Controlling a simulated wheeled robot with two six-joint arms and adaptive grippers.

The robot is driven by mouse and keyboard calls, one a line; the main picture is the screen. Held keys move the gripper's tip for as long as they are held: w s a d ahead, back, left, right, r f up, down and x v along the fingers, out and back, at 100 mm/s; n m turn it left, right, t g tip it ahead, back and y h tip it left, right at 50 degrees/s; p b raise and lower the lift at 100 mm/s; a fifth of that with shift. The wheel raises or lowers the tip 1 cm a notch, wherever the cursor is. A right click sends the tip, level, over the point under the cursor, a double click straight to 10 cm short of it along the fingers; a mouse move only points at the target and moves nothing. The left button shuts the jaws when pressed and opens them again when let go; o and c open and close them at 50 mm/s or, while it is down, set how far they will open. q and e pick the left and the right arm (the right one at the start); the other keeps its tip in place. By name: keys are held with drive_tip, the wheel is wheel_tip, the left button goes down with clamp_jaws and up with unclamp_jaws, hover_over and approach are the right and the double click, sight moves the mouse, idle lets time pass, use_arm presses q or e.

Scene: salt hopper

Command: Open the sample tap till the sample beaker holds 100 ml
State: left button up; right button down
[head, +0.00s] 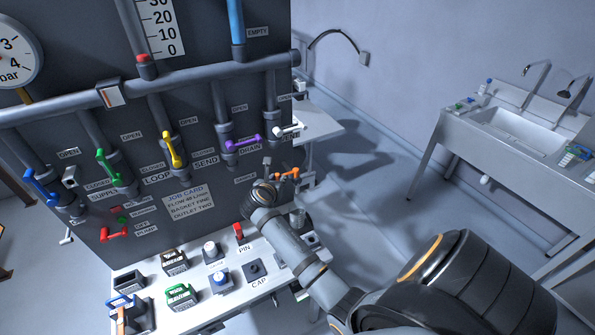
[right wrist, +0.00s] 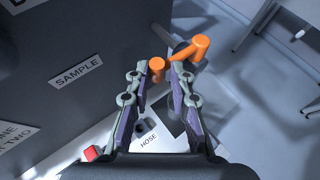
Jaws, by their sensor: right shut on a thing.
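The orange sample tap handle (head: 288,174) is at the lower right of the dark panel, by the SAMPLE label (right wrist: 77,71). In the right wrist view the orange handle (right wrist: 191,48) reaches up and right past my fingertips. My right gripper (right wrist: 160,72) is shut on the orange handle, whose rounded end shows between the fingertips. In the head view my right arm comes in from the lower right, and its gripper (head: 275,175) is at the handle. My left gripper is not in view.
A white shelf (head: 195,322) below the panel holds several small parts beside labels such as PIN and CAP. Blue, green, yellow and purple valve handles line the panel. A steel sink (head: 520,125) stands at the right wall, with open floor before it.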

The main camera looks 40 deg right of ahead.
drive_tip(key=shift+s+r+n+t+y+p, duration=0.2)
drive_tip(key=shift+n+t+y+p, duration=0.15)
drive_tip(key=shift+p, duration=0.65)
drive_tip(key=shift+s+f+n+t+y+p, duration=0.25)
drive_tip(key=shift+s+n+t+y+p, duration=0.35)
drive_tip(key=shift+n, duration=0.45)
drive_tip(key=shift+s, duration=0.15)
drive_tip(key=shift+y, duration=0.25)
drive_tip(key=s+n+t+y, duration=0.1)
drive_tip(key=s+n+y, duration=0.1)
drive_tip(key=n, duration=0.1)
drive_tip(key=shift+s+d+t+y, duration=0.15)
drive_tip(key=shift+d+t+y, duration=0.15)
drive_tip(key=shift+d+t, duration=0.1)
